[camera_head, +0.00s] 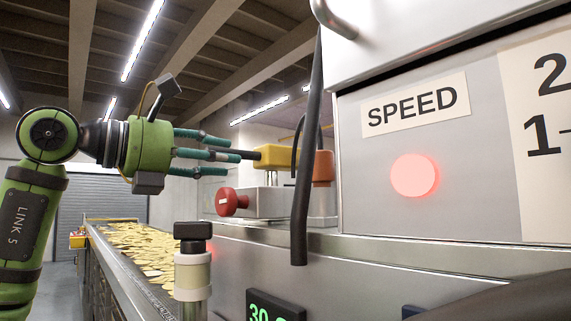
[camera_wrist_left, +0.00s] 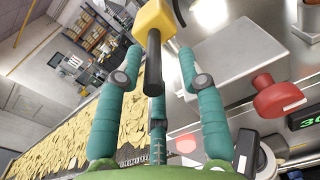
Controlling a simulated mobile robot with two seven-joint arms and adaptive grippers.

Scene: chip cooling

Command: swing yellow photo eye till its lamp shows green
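The yellow photo eye (camera_head: 272,157) is a block with a black barrel pointing left, mounted above a grey box. In the left wrist view the yellow photo eye (camera_wrist_left: 155,17) is at the top, its black barrel (camera_wrist_left: 153,65) reaching down between my fingers. My left gripper (camera_head: 232,154) has its teal fingers spread around the barrel's end. In the left wrist view my left gripper (camera_wrist_left: 160,75) shows gaps on both sides of the barrel. I cannot tell whether any finger touches it. No green lamp shows on the photo eye. My right gripper is not in view.
An orange block (camera_head: 323,168) sits right of the photo eye. A red mushroom button (camera_head: 229,202) is below it. Yellow chips (camera_head: 140,245) lie on the conveyor. A black-capped post (camera_head: 193,275) stands in front. A round red light (camera_head: 414,175) glows under the SPEED label.

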